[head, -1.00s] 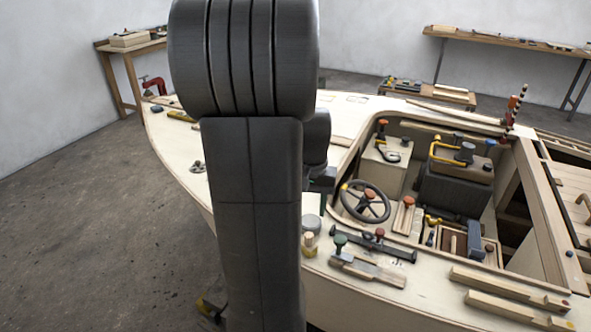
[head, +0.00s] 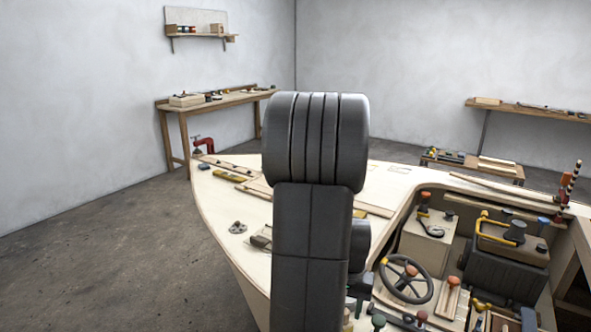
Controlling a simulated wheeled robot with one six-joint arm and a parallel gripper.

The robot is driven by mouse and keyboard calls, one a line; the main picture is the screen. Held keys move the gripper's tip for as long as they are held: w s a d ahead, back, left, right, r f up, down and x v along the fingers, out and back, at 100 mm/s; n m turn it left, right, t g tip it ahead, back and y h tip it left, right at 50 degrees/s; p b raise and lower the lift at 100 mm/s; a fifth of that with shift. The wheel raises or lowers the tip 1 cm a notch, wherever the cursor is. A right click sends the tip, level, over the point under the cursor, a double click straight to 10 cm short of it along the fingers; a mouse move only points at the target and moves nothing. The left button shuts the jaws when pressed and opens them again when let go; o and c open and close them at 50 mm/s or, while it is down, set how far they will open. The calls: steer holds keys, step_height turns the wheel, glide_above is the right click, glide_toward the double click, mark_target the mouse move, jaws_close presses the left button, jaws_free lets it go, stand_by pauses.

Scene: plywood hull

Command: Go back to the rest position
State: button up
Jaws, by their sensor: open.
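My dark grey arm rises through the middle of the head view and covers part of the boat hull. A small dark part of my gripper (head: 360,285) shows at the arm's right edge, beneath the round wrist joint. It is over the deck, left of the steering wheel (head: 406,280). Its fingertips are mostly hidden behind the arm, and I see nothing held in it.
The pale plywood hull (head: 225,205) fills the lower right, with an open cockpit, levers and loose tools. A workbench (head: 225,98) stands at the back left and another bench (head: 535,111) at the back right. Bare floor (head: 110,245) lies to the left.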

steer(key=shift+r, duration=0.35)
steer(key=shift+f, duration=0.15)
